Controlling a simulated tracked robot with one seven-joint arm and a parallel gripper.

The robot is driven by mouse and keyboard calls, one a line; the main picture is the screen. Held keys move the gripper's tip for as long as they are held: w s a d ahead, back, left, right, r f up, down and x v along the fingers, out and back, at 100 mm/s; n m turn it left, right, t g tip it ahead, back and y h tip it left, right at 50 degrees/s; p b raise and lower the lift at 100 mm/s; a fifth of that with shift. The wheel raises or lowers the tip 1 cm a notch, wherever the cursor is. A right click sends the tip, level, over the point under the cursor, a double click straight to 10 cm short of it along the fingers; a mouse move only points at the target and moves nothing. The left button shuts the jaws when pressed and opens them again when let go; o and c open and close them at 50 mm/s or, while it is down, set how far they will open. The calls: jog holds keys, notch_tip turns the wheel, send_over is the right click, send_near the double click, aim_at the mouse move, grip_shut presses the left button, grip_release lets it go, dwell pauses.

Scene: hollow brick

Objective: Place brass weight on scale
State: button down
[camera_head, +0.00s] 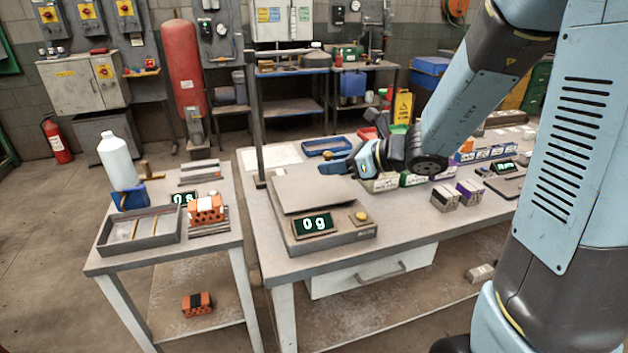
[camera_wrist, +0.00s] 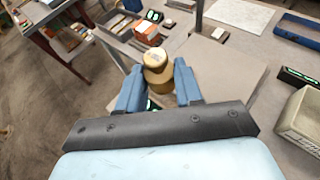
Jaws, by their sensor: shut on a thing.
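The brass weight (camera_wrist: 155,62), a rounded piece with a narrower knob, sits between the two blue fingers of my gripper (camera_wrist: 160,78) in the wrist view. My gripper is shut on it. The scale (camera_head: 347,243) has a flat grey plate (camera_head: 310,192) and a display reading 0 g (camera_head: 314,223). The plate also shows in the wrist view (camera_wrist: 222,68), beyond the fingers. The weight appears above the plate, apart from it.
A small brass-coloured knob (camera_head: 361,215) is on the scale's front right corner. A thin upright post (camera_head: 257,120) stands behind the scale. A side table at left holds a tray (camera_head: 112,240) and an orange brick (camera_head: 206,209).

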jog(key=w+a+f, duration=0.3)
jog(key=w+f, duration=0.1)
jog(key=w, duration=0.5)
send_over(315, 188)
jog(key=f, duration=0.5)
jog(key=shift+s+d, duration=0.15)
jog(key=shift+s, duration=0.1)
jog(key=shift+w+f, duration=0.3)
jog(key=shift+f, duration=1.65)
jog(key=shift+f, duration=0.15)
jog(key=c, duration=0.7)
grip_release()
jog(key=shift+c, duration=0.2)
